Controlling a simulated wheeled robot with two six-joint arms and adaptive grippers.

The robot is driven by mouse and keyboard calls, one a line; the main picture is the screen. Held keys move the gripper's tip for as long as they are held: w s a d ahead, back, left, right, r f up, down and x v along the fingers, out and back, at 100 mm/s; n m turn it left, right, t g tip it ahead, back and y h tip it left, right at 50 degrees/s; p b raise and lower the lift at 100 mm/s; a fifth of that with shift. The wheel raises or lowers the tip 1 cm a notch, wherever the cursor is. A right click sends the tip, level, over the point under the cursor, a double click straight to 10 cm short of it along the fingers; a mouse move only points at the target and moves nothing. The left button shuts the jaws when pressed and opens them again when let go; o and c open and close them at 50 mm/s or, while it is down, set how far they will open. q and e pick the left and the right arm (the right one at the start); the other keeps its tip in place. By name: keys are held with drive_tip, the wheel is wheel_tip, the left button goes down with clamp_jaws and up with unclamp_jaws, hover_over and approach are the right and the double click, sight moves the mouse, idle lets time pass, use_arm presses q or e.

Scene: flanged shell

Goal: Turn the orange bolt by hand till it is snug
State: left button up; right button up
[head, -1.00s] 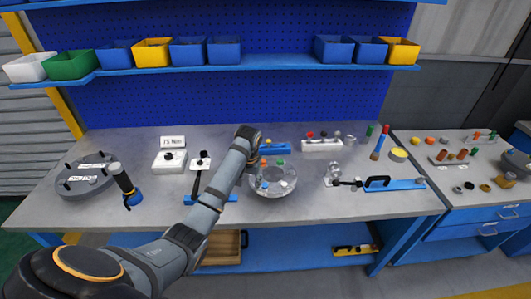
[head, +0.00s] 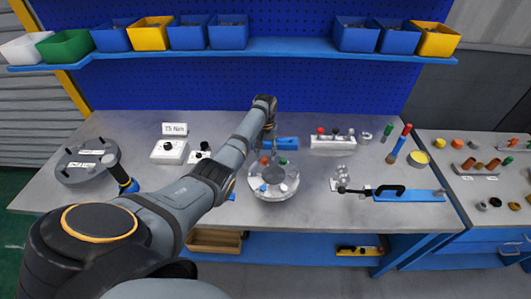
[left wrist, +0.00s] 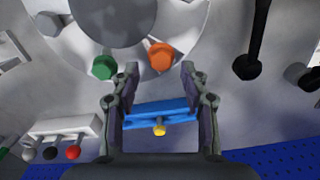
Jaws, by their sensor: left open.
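The flanged shell (head: 287,193) is a clear, round, flanged part standing mid-bench, with bolts around its rim. The orange bolt (head: 264,160) stands at its far side, beside a green bolt (head: 284,161). A blue bolt (head: 263,188) stands at its near side. In the left wrist view the orange bolt (left wrist: 160,56) shows just beyond and between my open fingertips, apart from them. The green bolt (left wrist: 104,67) lies to the left, outside the jaws. My left gripper (left wrist: 160,72) is open and empty; in the head view it (head: 269,145) points down above the far rim. My right gripper is out of view.
A blue holder (head: 289,143) lies behind the shell; it shows between my fingers with a yellow-tipped piece (left wrist: 159,128). A white rack with knobs (head: 333,142) stands behind right. White boxes (head: 170,151) stand left.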

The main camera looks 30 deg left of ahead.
use_arm(q)
drive_tip(key=shift+f, duration=0.35)
drive_tip(key=shift+s, duration=0.2)
drive_tip(key=shift+f, duration=0.1)
drive_tip(key=shift+c, duration=1.4)
drive_tip(key=c, duration=0.5)
clamp_jaws()
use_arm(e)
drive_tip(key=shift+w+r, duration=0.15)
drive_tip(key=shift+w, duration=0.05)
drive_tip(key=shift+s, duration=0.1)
